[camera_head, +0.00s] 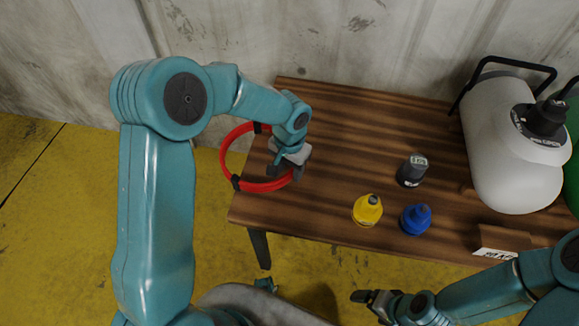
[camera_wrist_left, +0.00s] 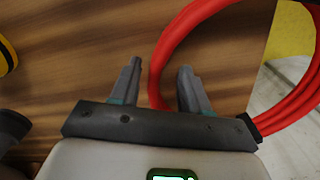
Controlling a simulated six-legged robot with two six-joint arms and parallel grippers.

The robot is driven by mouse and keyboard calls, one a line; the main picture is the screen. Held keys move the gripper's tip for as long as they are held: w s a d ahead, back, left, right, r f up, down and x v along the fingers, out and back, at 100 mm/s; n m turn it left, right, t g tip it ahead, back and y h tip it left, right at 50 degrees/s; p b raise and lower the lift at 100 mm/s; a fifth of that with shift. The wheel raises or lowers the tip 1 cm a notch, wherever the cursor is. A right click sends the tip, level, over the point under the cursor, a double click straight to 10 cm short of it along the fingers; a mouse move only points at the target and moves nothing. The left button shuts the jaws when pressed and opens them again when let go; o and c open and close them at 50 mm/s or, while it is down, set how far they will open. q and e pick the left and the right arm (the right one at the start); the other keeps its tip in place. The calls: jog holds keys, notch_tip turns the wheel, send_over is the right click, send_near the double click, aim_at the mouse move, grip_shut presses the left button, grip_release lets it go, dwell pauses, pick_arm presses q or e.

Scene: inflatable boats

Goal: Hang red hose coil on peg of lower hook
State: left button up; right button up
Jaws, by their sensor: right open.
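The red hose coil (camera_head: 223,158) is a ring with black bands at the left end of the wooden table, partly beyond its left edge. My left gripper (camera_head: 285,169) is at the coil's right side. In the left wrist view, its fingers (camera_wrist_left: 160,66) are spread, and the coil's near strand (camera_wrist_left: 168,48) runs between them, passing by the right finger. The jaws are not closed on it. My right gripper (camera_head: 372,297) is open and empty over the floor in front of the table. No hook or peg shows in either view.
The wooden table (camera_head: 345,120) holds a dark grey bottle (camera_head: 411,172), a yellow bottle (camera_head: 367,211) and a blue bottle (camera_head: 416,220). A large white tank (camera_head: 510,150) with a black handle stands at the right. A pale wall (camera_head: 400,45) rises behind.

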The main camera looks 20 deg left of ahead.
pick_arm(q)
notch_tip(320, 180, up, 16)
jog(key=p, duration=0.3)
jog(key=shift+s+d, duration=0.15)
jog(key=shift+s, duration=0.05)
jog(key=shift+s, duration=0.15)
